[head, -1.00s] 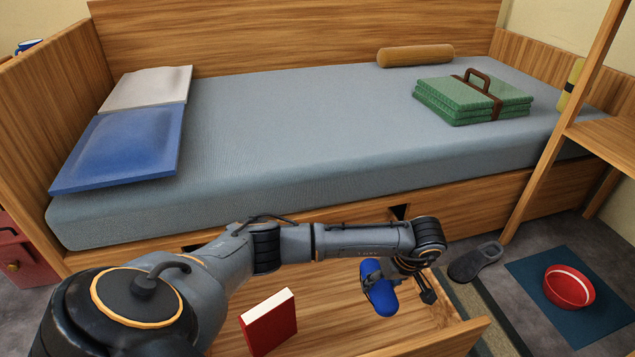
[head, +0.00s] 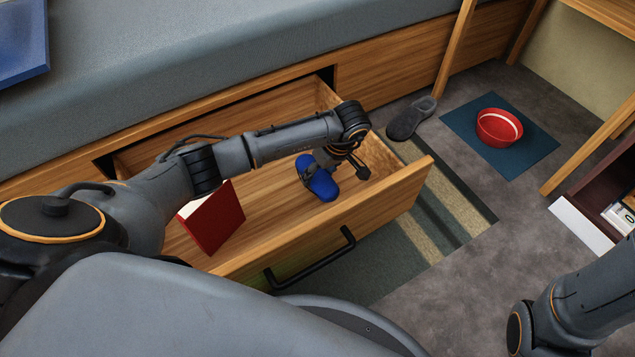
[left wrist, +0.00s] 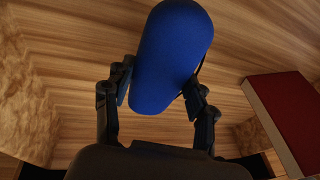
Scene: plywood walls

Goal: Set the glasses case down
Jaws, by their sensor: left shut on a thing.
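The glasses case (head: 318,183) is a rounded blue case. It is inside the open wooden drawer (head: 387,207), near the drawer's right end. My left gripper (head: 335,166) reaches down into the drawer and is shut on the case. In the left wrist view the blue case (left wrist: 172,55) sits between the two fingers, tilted slightly, with the wooden drawer floor behind it. I cannot tell whether the case touches the floor. My right arm shows at the lower right of the head view, but its gripper is out of the picture.
A red book (head: 213,218) stands tilted in the drawer left of the case, with bare drawer floor between. The drawer front has a black handle (head: 310,258). A dark slipper (head: 410,118) and a red bowl (head: 499,127) on a blue mat (head: 533,150) are on the floor beyond.

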